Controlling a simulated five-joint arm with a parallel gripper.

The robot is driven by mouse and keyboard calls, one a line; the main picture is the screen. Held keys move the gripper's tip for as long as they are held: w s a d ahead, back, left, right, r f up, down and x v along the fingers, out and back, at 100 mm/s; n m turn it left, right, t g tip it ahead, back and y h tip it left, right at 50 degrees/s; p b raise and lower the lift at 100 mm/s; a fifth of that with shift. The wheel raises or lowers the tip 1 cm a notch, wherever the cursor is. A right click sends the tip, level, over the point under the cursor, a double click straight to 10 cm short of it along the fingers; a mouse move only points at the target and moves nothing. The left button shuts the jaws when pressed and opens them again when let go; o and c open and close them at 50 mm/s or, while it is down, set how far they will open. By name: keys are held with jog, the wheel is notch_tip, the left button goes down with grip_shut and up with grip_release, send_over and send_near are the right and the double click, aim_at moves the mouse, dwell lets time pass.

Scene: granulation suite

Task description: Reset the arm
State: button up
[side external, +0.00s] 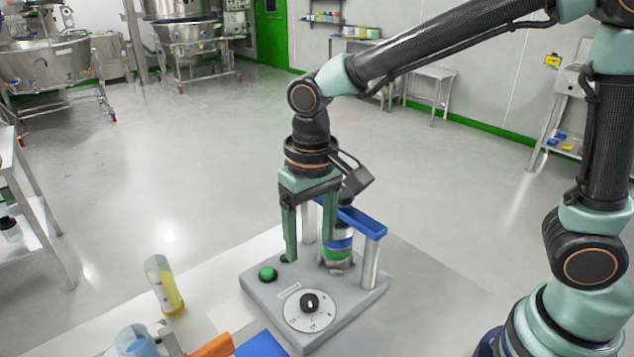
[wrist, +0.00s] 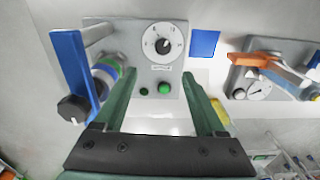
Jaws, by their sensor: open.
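My gripper (side external: 310,243) is open, with its green fingers pointing down over the back left part of a grey control box (side external: 345,304). It also shows in the wrist view (wrist: 160,80), with nothing between its fingers. The box carries a round dial (side external: 310,303) with a black knob, and a green button (side external: 267,273). In the wrist view a second, darker green button (wrist: 144,91) sits beside the bright one (wrist: 164,88). A blue bar (side external: 362,222) on grey posts stands right of the fingers, by a cylinder (side external: 338,246) with blue and green bands. Whether a finger touches the box I cannot tell.
A tube with yellow contents (side external: 164,285) stands left of the box. A blue cup (side external: 135,341), an orange part (side external: 214,346) and a blue plate (side external: 262,344) lie at the front. Pale table surface is clear to the right of the box.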

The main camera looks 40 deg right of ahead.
jog(key=s+d+r+t, duration=0.2)
jog(key=d+r, duration=0.1)
jog(key=d, duration=0.5)
jog(key=s+d+r+t, duration=0.2)
jog(key=d+r+t, duration=0.1)
jog(key=d, duration=0.5)
jog(key=shift+s+d+r+n, duration=0.15)
jog(key=shift+s+r+n, duration=0.2)
jog(key=shift+r, duration=0.3)
